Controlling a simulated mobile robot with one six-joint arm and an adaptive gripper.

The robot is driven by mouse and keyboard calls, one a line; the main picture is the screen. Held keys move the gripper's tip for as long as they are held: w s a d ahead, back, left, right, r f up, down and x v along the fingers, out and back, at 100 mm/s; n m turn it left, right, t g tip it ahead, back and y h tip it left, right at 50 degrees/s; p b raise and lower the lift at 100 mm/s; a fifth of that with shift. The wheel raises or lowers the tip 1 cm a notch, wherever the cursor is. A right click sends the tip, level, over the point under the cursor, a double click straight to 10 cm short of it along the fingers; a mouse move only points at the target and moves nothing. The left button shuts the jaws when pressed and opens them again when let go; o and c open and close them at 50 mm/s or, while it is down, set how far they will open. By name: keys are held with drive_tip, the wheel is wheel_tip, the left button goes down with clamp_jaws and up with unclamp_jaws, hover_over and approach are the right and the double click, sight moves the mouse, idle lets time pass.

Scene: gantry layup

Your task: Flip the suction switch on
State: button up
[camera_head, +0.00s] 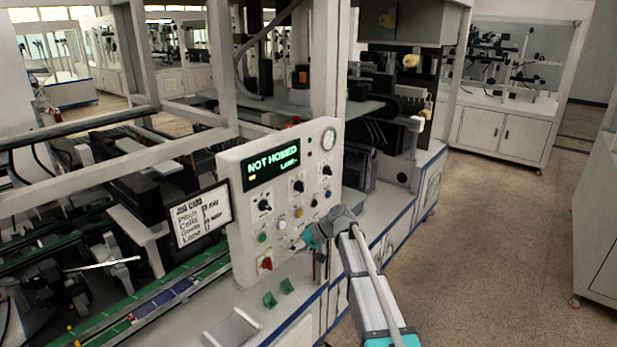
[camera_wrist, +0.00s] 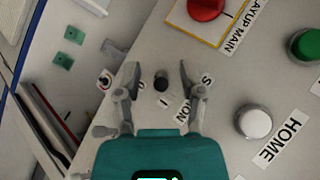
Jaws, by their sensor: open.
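The suction switch (camera_wrist: 161,82) is a small black knob on the pale panel in the wrist view. Part of its label beside it is hidden by a finger, leaving only some letters and a "I" mark readable. My gripper (camera_wrist: 159,70) is open, with one finger on each side of the switch. I cannot tell whether the fingers touch it. In the head view my gripper (camera_head: 309,239) is at the lower right of the control panel (camera_head: 241,216), and it hides the switch there.
The white HOME button (camera_wrist: 254,122), a green button (camera_wrist: 306,45) and the red LAYUP MAIN knob (camera_wrist: 206,7) are near my gripper. The display (camera_head: 271,168) reads NOT HOMED. A job card (camera_head: 201,215) stands left of the panel. The floor at right (camera_head: 490,240) is clear.

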drive_tip(key=s+d+f+m+h, duration=0.1)
drive_tip(key=s+d+f+h, duration=0.1)
drive_tip(key=s+d, duration=0.6)
drive_tip(key=s+d+f+m+h, duration=0.1)
drive_tip(key=s+d+f+h, duration=0.1)
drive_tip(key=s+d+h, duration=0.2)
drive_tip(key=s+d+f+h, duration=0.3)
drive_tip(key=s+d+h, duration=0.1)
drive_tip(key=s+d, duration=0.7)
drive_tip(key=shift+s+d+m, duration=0.35)
drive_tip(key=shift+s+m, duration=0.05)
drive_tip(key=shift+s, duration=0.8)
